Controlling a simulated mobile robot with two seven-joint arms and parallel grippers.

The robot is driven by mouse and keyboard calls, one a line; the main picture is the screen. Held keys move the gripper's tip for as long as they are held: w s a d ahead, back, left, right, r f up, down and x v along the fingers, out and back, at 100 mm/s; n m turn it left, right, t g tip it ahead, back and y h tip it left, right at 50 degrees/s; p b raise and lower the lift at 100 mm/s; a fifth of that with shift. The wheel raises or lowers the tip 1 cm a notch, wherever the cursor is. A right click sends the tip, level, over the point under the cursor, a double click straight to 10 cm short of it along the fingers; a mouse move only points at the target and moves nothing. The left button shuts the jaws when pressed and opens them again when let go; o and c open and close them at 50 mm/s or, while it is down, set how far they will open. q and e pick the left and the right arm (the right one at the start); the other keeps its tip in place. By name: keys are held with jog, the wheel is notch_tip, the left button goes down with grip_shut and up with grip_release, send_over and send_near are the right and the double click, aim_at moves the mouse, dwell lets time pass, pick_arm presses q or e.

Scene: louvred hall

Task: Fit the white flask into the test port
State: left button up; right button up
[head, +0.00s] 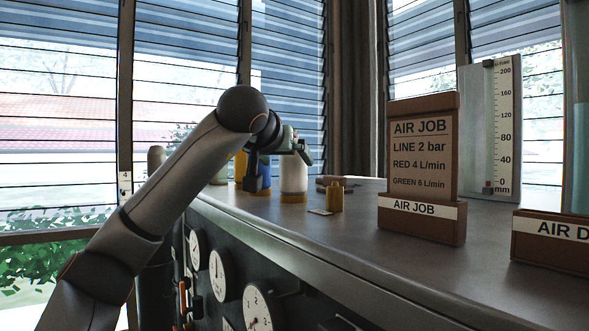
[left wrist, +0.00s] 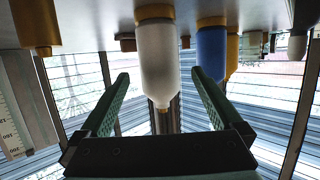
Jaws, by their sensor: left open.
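The white flask (head: 293,177) stands upright on the bench with a brass-coloured base, near the far end. In the left wrist view, where the bench appears at the top, the white flask (left wrist: 157,58) shows between the two green fingers, with gaps on both sides. My left gripper (head: 303,150) is open at the flask's upper part in the head view; it also shows in the left wrist view (left wrist: 160,76). My forearm and wrist partly cover that area. I cannot pick out the test port. My right gripper is not in view.
A blue flask (head: 264,172) and a yellow one (head: 241,166) stand close left of the white flask. An AIR JOB board (head: 423,150) stands right. The bench middle (head: 360,240) is clear.

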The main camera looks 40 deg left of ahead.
aim_at(290, 163)
pick_arm(q)
jog(key=p+x, duration=0.2)
jog(key=x, duration=0.2)
jog(key=shift+w+a, duration=0.15)
jog(key=shift+w, duration=0.15)
jog(key=shift+w+a+f+p, duration=0.2)
jog(key=shift+w+p, duration=0.25)
jog(key=shift+w, duration=0.05)
jog(key=shift+w+a+f, duration=0.1)
jog(key=shift+w+f, duration=0.05)
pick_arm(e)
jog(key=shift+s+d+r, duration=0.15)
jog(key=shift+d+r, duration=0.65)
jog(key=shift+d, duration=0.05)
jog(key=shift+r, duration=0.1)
pick_arm(q)
jog(key=shift+p, duration=0.4)
grip_shut()
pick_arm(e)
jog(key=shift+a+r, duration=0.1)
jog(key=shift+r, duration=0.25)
